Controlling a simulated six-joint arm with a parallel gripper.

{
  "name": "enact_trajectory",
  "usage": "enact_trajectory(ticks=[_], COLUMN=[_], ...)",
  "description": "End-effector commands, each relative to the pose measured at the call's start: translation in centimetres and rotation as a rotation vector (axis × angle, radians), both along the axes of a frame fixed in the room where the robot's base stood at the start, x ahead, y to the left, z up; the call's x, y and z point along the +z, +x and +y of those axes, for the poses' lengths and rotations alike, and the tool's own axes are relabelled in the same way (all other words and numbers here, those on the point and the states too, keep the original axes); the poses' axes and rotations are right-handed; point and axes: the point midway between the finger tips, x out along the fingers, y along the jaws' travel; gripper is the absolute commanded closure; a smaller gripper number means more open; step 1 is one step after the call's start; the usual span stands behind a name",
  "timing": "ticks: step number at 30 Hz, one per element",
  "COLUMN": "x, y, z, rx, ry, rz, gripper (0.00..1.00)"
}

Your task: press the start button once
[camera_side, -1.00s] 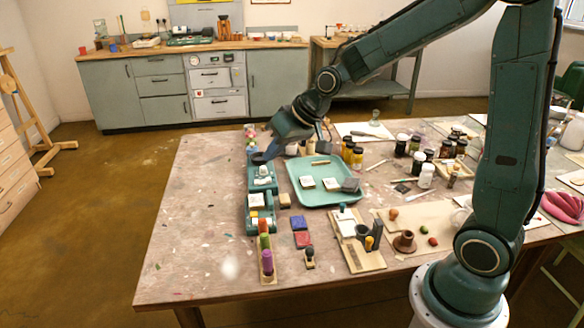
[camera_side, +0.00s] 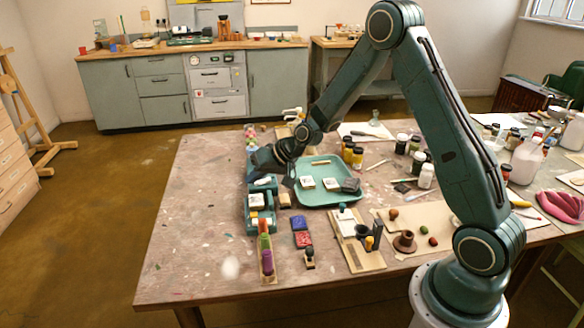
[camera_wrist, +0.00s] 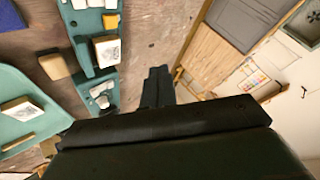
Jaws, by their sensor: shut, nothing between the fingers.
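My gripper (camera_side: 253,176) is at the left part of the table in the side view, low over the far end of the teal holders. In the wrist view its dark fingers (camera_wrist: 158,84) are together, with nothing between them, over bare table beside a teal holder. No start button can be made out with certainty in either view. The far teal holder (camera_wrist: 103,79) carries small white pieces (camera_wrist: 101,95); my gripper partly covers this holder in the side view. The near teal holder (camera_side: 247,222) carries a white-faced block (camera_side: 256,200) and a yellow block.
A teal tray (camera_side: 316,196) with several blocks lies right of the holders. A stand with coloured pegs (camera_side: 267,262) and red and blue pads (camera_side: 302,239) are nearer the front. Jars (camera_side: 424,176) stand to the right.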

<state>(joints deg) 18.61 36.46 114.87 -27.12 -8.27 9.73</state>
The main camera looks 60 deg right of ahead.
Motion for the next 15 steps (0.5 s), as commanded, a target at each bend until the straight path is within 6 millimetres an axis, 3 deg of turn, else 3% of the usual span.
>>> enact_trajectory(ticks=[15], x=[-0.93], y=[0.41], z=[-0.32], rx=[-0.015], ry=[0.015], rz=[-0.006], gripper=[1.00])
